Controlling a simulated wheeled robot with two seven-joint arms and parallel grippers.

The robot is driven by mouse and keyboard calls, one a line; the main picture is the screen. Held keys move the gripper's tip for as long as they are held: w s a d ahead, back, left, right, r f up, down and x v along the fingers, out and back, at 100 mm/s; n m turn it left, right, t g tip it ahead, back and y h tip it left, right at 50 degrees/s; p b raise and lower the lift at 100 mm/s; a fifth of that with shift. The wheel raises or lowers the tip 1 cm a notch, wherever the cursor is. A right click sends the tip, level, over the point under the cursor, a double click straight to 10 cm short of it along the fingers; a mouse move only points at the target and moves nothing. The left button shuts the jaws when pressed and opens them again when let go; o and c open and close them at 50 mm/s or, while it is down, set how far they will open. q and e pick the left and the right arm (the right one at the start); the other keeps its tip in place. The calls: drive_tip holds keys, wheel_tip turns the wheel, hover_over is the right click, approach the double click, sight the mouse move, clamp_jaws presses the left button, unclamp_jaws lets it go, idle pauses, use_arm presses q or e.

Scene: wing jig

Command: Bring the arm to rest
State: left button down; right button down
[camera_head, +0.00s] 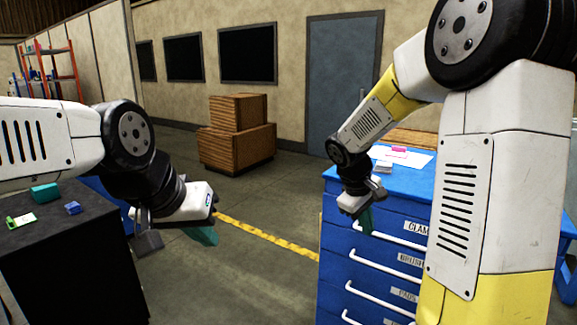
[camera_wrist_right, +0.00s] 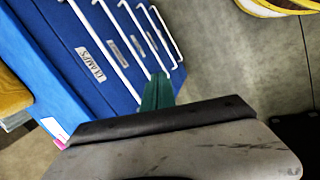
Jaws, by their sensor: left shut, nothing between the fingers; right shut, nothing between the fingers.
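My left gripper (camera_head: 203,236) hangs over the floor to the right of the black table. Its green fingers are shut with nothing between them. My right gripper (camera_head: 366,220) points down in front of the blue drawer cabinet (camera_head: 345,262), near its top drawer. Its green fingers are shut and empty; they also show in the right wrist view (camera_wrist_right: 157,92), in front of the cabinet's white handles. I cannot tell whether the fingers touch a handle. My right arm bends down from the upper right of the head view and hides part of the cabinet.
The black table (camera_head: 60,250) at left carries a green block (camera_head: 45,193), a small blue block (camera_head: 73,208) and a card. Papers (camera_head: 410,158) and a pink item (camera_head: 399,149) lie on the cabinet. Wooden crates (camera_head: 237,145) stand behind. Floor between table and cabinet is clear.

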drive_tip(key=s+a+r+m+t+y, duration=0.2)
drive_tip(key=s+r, duration=0.3)
drive_tip(key=s, duration=0.4)
drive_tip(key=s+a+r+m+t+y, duration=0.2)
drive_tip(key=s+a+r+m+y, duration=0.2)
drive_tip(key=s, duration=0.6)
drive_tip(key=shift+s+a+r+m, duration=0.2)
drive_tip(key=shift+a+r+m, duration=0.1)
drive_tip(key=shift+r, duration=0.6)
